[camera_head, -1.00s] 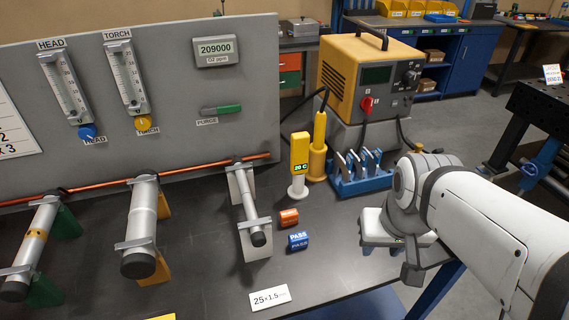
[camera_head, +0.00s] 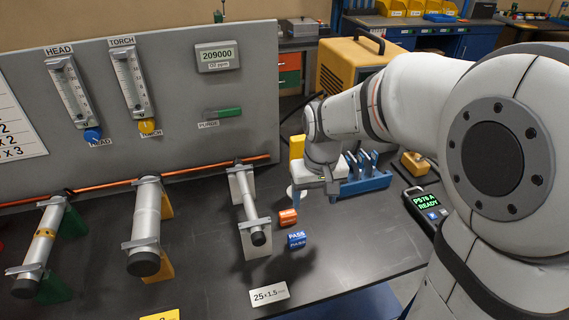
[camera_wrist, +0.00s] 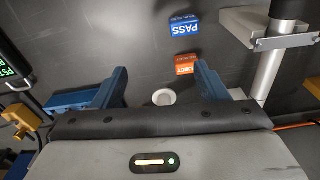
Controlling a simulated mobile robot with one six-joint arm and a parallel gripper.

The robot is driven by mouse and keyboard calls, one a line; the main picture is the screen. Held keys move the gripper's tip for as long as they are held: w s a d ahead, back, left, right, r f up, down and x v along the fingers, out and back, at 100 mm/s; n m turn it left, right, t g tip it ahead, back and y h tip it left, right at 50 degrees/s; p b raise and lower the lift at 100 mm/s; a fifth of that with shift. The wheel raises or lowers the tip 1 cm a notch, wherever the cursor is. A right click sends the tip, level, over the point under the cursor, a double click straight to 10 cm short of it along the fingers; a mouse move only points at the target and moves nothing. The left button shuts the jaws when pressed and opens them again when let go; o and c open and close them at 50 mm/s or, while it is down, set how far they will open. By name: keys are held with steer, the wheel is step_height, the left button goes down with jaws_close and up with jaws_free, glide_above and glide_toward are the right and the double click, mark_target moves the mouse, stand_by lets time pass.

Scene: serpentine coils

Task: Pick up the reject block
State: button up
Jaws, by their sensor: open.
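The reject block is a small orange block (camera_head: 288,217) on the dark bench top, behind the blue PASS block (camera_head: 297,239). In the wrist view the orange block (camera_wrist: 187,66) shows part of its white label, with the blue block (camera_wrist: 185,27) above it. My gripper (camera_head: 318,188) is over the bench, behind and to the right of the orange block. In the wrist view my gripper (camera_wrist: 162,72) is open and empty, and the orange block appears near the right fingertip, apart from it as far as I can tell.
A blue rack (camera_head: 362,184) is to the right. A clamped metal tube (camera_head: 248,205) stands left of the blocks. A 25x1.5 card (camera_head: 269,294) lies at the front.

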steer(key=n, duration=0.1)
glide_above(288, 213)
steer(key=shift+g, duration=0.4)
step_height(288, 213, down, 4)
steer(key=shift+s+p, duration=0.1)
steer(key=shift+p, duration=0.35)
steer(key=shift+a+f, duration=0.2)
steer(key=shift+f, duration=0.1)
steer(key=f, duration=0.3)
steer(key=f+p, duration=0.1)
steer(key=f, duration=0.3)
steer(key=shift+d+f, duration=0.2)
steer(key=shift+f, duration=0.05)
steer(key=shift+c, duration=0.6)
steer(key=c, duration=0.9)
steer(key=shift+c, duration=0.2)
